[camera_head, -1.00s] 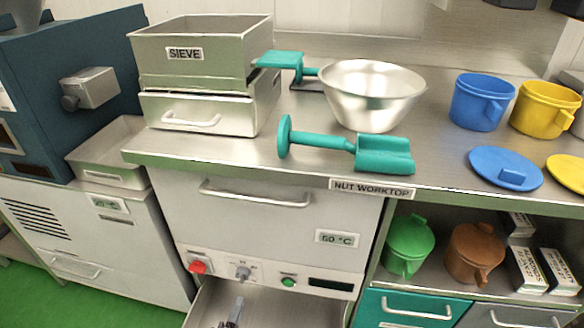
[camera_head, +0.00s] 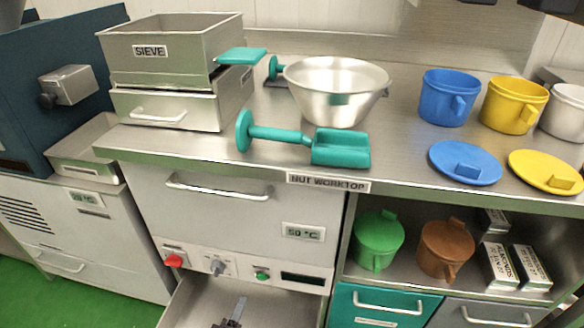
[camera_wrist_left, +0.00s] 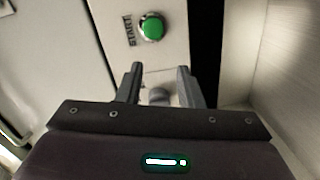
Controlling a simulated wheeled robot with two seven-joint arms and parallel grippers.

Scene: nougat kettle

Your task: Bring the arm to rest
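My left gripper (camera_head: 238,305) shows small at the bottom edge of the head view, in front of the open drawer area below the nut worktop's control panel. In the left wrist view its two fingers (camera_wrist_left: 159,72) stand apart with nothing held between them. Beyond them are a green START button (camera_wrist_left: 152,27) and a round grey knob (camera_wrist_left: 158,96) on a pale panel. The green button also shows in the head view (camera_head: 262,275). My right gripper is not in view.
The steel worktop (camera_head: 410,150) holds the sieve box (camera_head: 175,65), a steel bowl (camera_head: 335,85), a teal scoop (camera_head: 340,148), a blue mug (camera_head: 446,98) and a yellow mug (camera_head: 512,105). A pulled-out drawer (camera_head: 185,305) is near the gripper. Green (camera_head: 378,240) and brown (camera_head: 445,248) pots stand on the shelf.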

